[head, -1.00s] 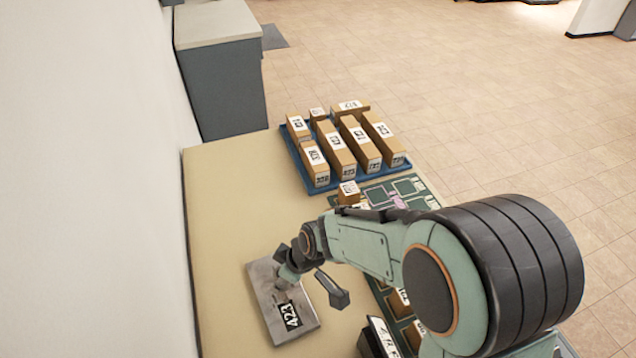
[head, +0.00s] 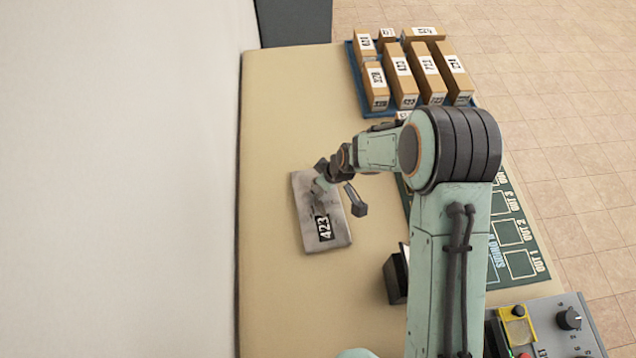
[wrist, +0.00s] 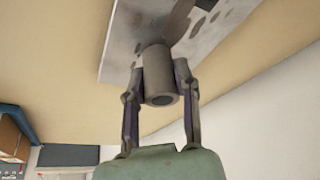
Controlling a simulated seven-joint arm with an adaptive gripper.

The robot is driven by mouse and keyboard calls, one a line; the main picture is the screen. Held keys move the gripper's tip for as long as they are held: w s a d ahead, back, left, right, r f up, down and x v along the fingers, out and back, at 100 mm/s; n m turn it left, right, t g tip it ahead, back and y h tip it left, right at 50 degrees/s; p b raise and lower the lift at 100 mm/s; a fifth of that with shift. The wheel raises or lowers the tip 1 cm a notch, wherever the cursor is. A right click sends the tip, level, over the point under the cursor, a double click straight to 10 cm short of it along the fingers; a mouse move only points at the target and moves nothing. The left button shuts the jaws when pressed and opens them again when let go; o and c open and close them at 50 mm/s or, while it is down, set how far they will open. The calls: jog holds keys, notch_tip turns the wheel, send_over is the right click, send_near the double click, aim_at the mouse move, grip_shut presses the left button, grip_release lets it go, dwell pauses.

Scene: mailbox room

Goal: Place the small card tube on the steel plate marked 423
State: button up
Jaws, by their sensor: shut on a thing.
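The steel plate (head: 338,235) is a grey, worn rectangle with a black-and-white 423 label, lying flat on the tan table. My gripper (wrist: 160,80) is shut on the small card tube (wrist: 158,68), a short grey-brown cylinder with a dark hole in its near end. In the head view my gripper (head: 338,188) is over the half of the plate away from the label. In the wrist view the tube's far end is at the plate (wrist: 210,40), close to its shadow; I cannot tell whether it touches.
A blue tray (head: 359,90) of several labelled cardboard boxes stands at the table's far end. A green marked mat (head: 528,238) lies right of my arm, with a dark stand (head: 396,277) and a control box (head: 550,328) nearby. The table left of the plate is clear.

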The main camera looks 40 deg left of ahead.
jog(key=shift+f, duration=0.15)
jog(key=o, duration=0.8)
jog(key=v, duration=1.2)
jog(key=shift+r, duration=0.25)
jog(key=shift+d, duration=0.1)
jog(key=d+r+m+h, duration=0.2)
jog(key=d+r+m, duration=0.35)
jog(key=d, duration=0.55)
jog(key=s+d+r+m, duration=0.1)
jog(key=s+d+m, duration=0.2)
jog(key=s+d, duration=0.2)
jog(key=s+d+r+m+h, duration=0.1)
jog(key=s+d+r+m, duration=0.1)
jog(key=s+d+m, duration=0.2)
jog(key=s+d+r+m, duration=0.2)
jog(key=s+d+m, duration=0.2)
jog(key=d, duration=0.4)
jog(key=shift+s+d+r+h, duration=0.1)
jog(key=shift+s+d+h, duration=0.1)
jog(key=shift+s, duration=0.2)
jog(key=shift+s+d+r+h, duration=0.1)
jog(key=shift+s+h, duration=0.1)
jog(key=shift+s, duration=0.2)
